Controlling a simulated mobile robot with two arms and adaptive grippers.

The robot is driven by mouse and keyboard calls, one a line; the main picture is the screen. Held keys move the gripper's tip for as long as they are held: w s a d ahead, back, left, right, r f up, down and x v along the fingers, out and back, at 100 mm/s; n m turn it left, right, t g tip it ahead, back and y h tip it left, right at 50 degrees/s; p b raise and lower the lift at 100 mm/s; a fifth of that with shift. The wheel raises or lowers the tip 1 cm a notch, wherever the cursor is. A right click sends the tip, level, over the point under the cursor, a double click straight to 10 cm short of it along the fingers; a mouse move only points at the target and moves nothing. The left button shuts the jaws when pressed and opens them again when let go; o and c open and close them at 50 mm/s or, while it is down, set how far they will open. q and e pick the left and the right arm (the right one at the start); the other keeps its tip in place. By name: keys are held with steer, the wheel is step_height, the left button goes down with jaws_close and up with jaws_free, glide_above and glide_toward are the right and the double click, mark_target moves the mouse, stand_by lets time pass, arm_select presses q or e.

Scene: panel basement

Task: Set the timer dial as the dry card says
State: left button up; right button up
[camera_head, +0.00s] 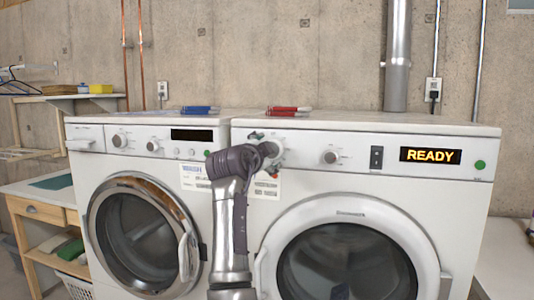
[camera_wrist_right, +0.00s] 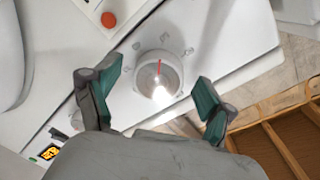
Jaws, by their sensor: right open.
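The white timer dial (camera_wrist_right: 159,74) shows in the right wrist view with a red pointer line and small marks around it. My right gripper (camera_wrist_right: 150,95) is open, its green-padded fingers on either side of the dial; I cannot tell whether they touch it. In the head view my right gripper (camera_head: 268,152) is at the left end of the dryer's control panel (camera_head: 305,143) and hides most of the dial there. A white printed card (camera_head: 266,187) is on the dryer front below, partly behind my arm; its text is too small to read. My left gripper is not in view.
The dryer has a second knob (camera_head: 330,157), a black switch (camera_head: 376,157), a READY display (camera_head: 430,155) and a green button (camera_head: 479,164). The washer (camera_head: 140,170) stands at left with another card (camera_head: 196,177). Red (camera_head: 289,110) and blue (camera_head: 198,109) items lie on top.

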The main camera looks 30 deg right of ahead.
steer(key=v, duration=0.7)
steer(key=shift+a, duration=0.2)
steer(key=shift+s, duration=0.15)
